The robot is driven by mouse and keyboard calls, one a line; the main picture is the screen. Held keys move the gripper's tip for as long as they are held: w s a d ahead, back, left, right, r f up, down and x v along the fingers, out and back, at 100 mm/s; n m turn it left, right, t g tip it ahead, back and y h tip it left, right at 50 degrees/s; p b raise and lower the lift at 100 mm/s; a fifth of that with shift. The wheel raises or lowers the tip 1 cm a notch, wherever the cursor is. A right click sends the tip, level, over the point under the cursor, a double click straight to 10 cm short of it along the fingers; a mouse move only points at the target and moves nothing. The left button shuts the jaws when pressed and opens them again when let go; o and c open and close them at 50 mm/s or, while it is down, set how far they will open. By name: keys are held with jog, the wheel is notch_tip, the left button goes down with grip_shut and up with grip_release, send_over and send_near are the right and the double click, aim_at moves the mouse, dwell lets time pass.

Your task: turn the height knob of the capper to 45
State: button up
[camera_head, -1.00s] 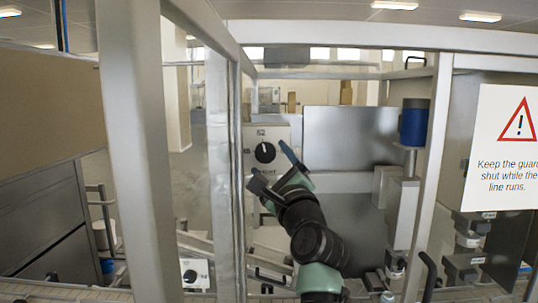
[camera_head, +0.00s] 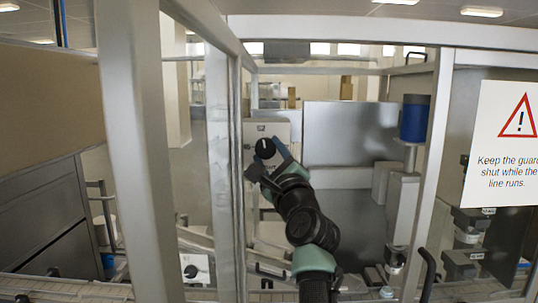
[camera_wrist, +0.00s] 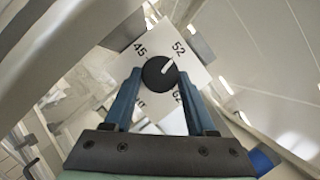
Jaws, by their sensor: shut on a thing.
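The height knob (camera_head: 265,148) is a round black dial on a pale plate (camera_wrist: 198,73) on the front of the capper's light box (camera_head: 283,127). In the wrist view the knob (camera_wrist: 159,73) shows a white pointer line aimed at the 52 mark. The 45 mark is to the upper left of the knob, and another number is at lower right beside a finger. A further mark at lower left is partly hidden. My gripper (camera_head: 266,160) is shut on the knob, its blue-grey fingers on either side of it.
A metal guard frame with posts (camera_head: 217,160) surrounds the opening that my arm reaches through. A grey panel (camera_head: 350,135) and a blue cylinder (camera_head: 414,118) are right of the knob. A warning sign (camera_head: 508,140) hangs at far right. A second dial (camera_head: 191,271) sits low at left.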

jog(key=shift+c, duration=1.2)
jog(key=shift+n, duration=0.3)
jog(key=n+g, duration=0.1)
jog(key=n, duration=0.2)
jog(key=shift+d+r+y, duration=0.1)
jog(key=shift+r+y, duration=0.05)
jog(key=shift+y, duration=0.15)
jog(key=n, duration=0.1)
jog(key=n+g+p, duration=0.1)
jog(key=n, duration=0.2)
jog(key=shift+r+g, duration=0.25)
jog(key=shift+g, duration=0.05)
jog(key=n+p, duration=0.1)
jog(key=n, duration=0.1)
jog(key=n+g+p, duration=0.1)
jog(key=n, duration=0.1)
jog(key=shift+r+g+p, duration=0.2)
jog(key=shift+g+p, duration=0.1)
jog(key=shift+p, duration=0.1)
jog(key=shift+n+g+h+p, duration=0.5)
jog(key=shift+n+h+p, duration=0.45)
jog(key=shift+n, duration=0.85)
